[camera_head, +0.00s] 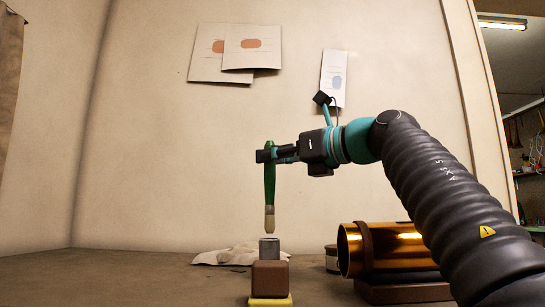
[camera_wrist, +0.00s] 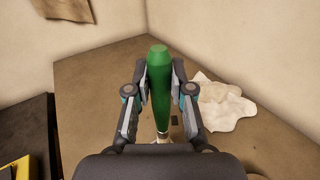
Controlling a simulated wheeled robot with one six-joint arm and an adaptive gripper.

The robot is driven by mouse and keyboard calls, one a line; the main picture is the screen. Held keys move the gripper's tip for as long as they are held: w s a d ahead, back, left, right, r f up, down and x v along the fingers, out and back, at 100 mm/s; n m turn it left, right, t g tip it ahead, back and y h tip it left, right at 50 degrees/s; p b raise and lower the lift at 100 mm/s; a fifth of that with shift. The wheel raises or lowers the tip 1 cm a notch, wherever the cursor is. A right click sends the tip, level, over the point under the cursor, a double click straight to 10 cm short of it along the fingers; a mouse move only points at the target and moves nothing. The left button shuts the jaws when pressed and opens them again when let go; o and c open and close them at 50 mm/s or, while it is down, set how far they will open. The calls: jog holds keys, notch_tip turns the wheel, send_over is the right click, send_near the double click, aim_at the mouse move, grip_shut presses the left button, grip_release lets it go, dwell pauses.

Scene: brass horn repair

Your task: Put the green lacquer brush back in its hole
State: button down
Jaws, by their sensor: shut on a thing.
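My gripper (camera_head: 271,155) is shut on the green handle of the lacquer brush (camera_head: 270,183). The brush hangs upright, bristles down, in the air. In the head view, a grey cylinder with an open top (camera_head: 269,247) stands below the bristles, with a small gap between them. In the wrist view, the green brush (camera_wrist: 159,90) sits between both fingers (camera_wrist: 160,92). Its bristle end is mostly hidden behind the gripper body there. Whether the brush is straight above the cylinder in depth, I cannot tell.
A brown block (camera_head: 269,279) on a yellow base (camera_head: 270,301) stands in front of the cylinder. A brass tube (camera_head: 385,250) lies in a brown cradle to the right. A crumpled cloth (camera_head: 225,256) lies behind; it also shows in the wrist view (camera_wrist: 222,107). The table's left side is clear.

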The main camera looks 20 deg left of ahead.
aim_at(274, 197)
jog(key=shift+f+b, duration=3.35)
jog(key=shift+f, duration=0.55)
jog(key=c, duration=0.9)
grip_release()
jog(key=shift+c, duration=0.2)
jog(key=v, duration=1.2)
